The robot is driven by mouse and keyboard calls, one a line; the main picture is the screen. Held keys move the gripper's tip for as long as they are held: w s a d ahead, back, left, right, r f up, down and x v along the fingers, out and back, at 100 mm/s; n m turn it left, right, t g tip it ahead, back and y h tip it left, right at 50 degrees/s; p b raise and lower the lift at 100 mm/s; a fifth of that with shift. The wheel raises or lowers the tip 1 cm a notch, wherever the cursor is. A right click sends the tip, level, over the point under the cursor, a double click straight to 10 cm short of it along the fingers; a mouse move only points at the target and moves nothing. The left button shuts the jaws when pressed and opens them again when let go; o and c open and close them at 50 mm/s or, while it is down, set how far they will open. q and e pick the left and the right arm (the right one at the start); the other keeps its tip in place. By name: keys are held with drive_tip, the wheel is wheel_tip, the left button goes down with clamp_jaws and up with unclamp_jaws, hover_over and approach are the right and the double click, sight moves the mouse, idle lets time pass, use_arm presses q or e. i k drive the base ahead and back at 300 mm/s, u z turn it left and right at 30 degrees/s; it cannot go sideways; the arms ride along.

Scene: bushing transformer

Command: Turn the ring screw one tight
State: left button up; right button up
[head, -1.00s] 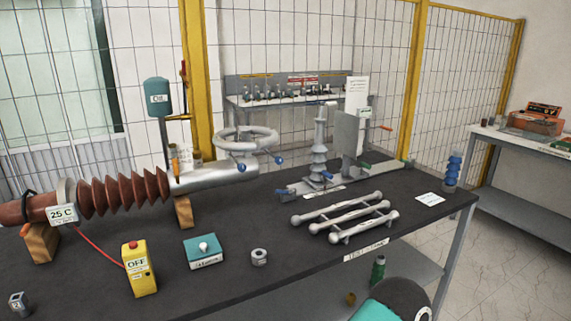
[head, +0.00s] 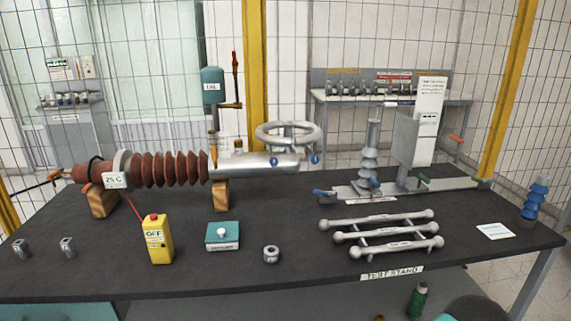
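A silver ring (head: 288,134) lies flat above the right end of the bushing's silver cylinder (head: 255,166). Two small blue-ended screws hang at its underside, the left screw (head: 273,159) and the right screw (head: 315,160). I cannot tell which of them is ring screw one or how tight either is. The bushing's brown ribbed part (head: 168,169) extends left, and the bushing rests on wooden blocks. Neither of my grippers is in view.
Mesh fencing is behind.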

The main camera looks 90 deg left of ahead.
sight(274, 162)
drive_tip(key=u, duration=0.25)
drive_tip(key=i, duration=0.25)
drive_tip(key=z, duration=2.4)
drive_tip(key=k, duration=0.6)
drive_tip(key=u, duration=5.8)
